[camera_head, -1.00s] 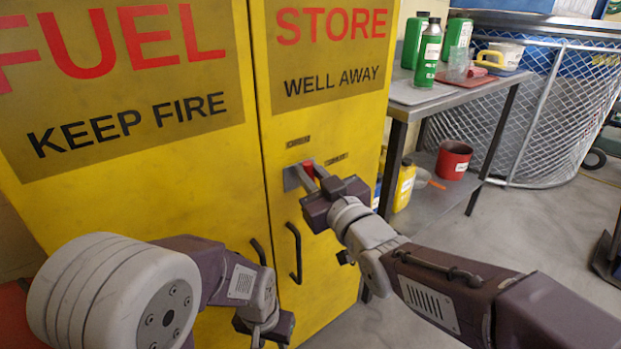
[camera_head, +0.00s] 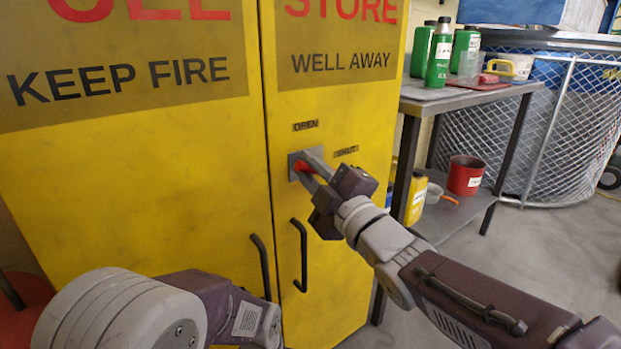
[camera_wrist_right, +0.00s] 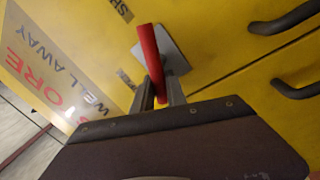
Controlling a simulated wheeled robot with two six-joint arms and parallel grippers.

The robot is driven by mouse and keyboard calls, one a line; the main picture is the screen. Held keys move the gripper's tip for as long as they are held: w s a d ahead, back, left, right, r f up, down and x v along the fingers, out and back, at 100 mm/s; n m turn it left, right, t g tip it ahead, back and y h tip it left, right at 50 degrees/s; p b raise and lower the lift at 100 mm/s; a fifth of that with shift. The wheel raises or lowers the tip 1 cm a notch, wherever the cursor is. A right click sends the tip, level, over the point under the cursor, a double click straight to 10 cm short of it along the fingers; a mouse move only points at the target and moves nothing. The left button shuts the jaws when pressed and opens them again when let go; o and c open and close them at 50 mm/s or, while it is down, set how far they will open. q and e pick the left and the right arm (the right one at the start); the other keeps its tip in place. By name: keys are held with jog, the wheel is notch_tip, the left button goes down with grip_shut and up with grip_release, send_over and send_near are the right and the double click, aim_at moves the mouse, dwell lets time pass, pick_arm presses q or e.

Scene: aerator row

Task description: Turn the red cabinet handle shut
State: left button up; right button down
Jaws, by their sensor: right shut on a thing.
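The red handle (camera_head: 303,167) sits on a small grey plate (camera_head: 293,160) on the right door of the yellow cabinet (camera_head: 150,190). An OPEN label (camera_head: 305,125) is above it and a SHUT label (camera_head: 345,151) is to its upper right. My right gripper (camera_head: 308,165) is shut on the handle, with its fingers on both sides and partly hiding it. In the right wrist view the red handle (camera_wrist_right: 149,60) runs down between the two fingers (camera_wrist_right: 158,95), with the grey plate (camera_wrist_right: 178,55) behind it. My left arm is at the lower left; its gripper is below the frame.
Two dark door pulls (camera_head: 301,255) (camera_head: 262,265) stick out below the handle. A metal bench (camera_head: 440,103) with green bottles (camera_head: 438,55) stands to the right. A red pot (camera_head: 465,176) and a yellow container (camera_head: 416,200) are on its lower shelf. Open floor lies at the right.

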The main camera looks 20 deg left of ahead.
jog(key=n, duration=0.1)
jog(key=f+n+b, duration=0.1)
jog(key=n, duration=0.1)
jog(key=shift+y+b, duration=0.3)
jog(key=shift+s+a+f+n+g+y+b, duration=0.1)
jog(key=shift+n+g+y+b, duration=0.2)
jog(key=shift+n, duration=0.4)
jog(key=shift+f+n+g+y+b, duration=0.1)
jog(key=shift+n+g+b, duration=0.25)
jog(key=shift+n, duration=0.65)
jog(key=c, duration=1.3)
grip_release()
jog(key=shift+c, duration=0.2)
jog(key=shift+r, duration=0.1)
